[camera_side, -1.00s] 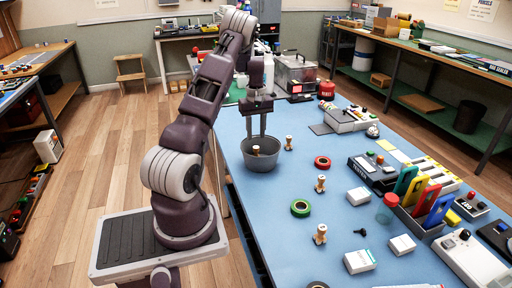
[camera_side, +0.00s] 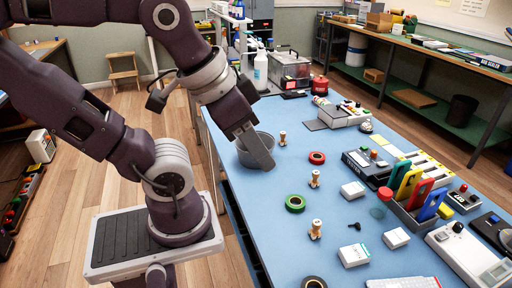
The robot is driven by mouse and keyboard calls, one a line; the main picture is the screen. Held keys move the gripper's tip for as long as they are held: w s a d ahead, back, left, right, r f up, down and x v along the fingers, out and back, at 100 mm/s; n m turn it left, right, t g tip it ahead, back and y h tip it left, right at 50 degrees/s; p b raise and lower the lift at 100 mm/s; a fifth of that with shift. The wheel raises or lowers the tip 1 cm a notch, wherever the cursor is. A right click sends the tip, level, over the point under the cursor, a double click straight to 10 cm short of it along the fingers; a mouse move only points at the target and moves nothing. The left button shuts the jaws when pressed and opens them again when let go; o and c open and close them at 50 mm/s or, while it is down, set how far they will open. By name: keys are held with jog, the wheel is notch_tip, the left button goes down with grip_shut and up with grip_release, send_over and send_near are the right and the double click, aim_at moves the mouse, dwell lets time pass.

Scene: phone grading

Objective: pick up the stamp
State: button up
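Several small wooden knobbed pieces that look like stamps stand on the blue table: one beside the bowl (camera_side: 282,138), one in the middle (camera_side: 315,179) and one nearer (camera_side: 316,229). A grey bowl (camera_side: 267,141) stands near the table's left edge. My gripper (camera_side: 262,160) is tilted in front of the bowl and covers much of it. Its fingers are seen nearly edge-on, so their opening and anything between them are hidden. The inside of the bowl and the wooden piece seen there earlier are hidden too.
A red tape ring (camera_side: 317,158) and a green one (camera_side: 295,203) lie near the standing pieces. White boxes (camera_side: 353,255) lie to the right. A rack of coloured cards (camera_side: 412,218) and devices fill the right side.

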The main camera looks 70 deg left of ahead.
jog(key=shift+s+f, duration=0.1)
jog(key=shift+s, duration=0.05)
jog(key=o, duration=0.4)
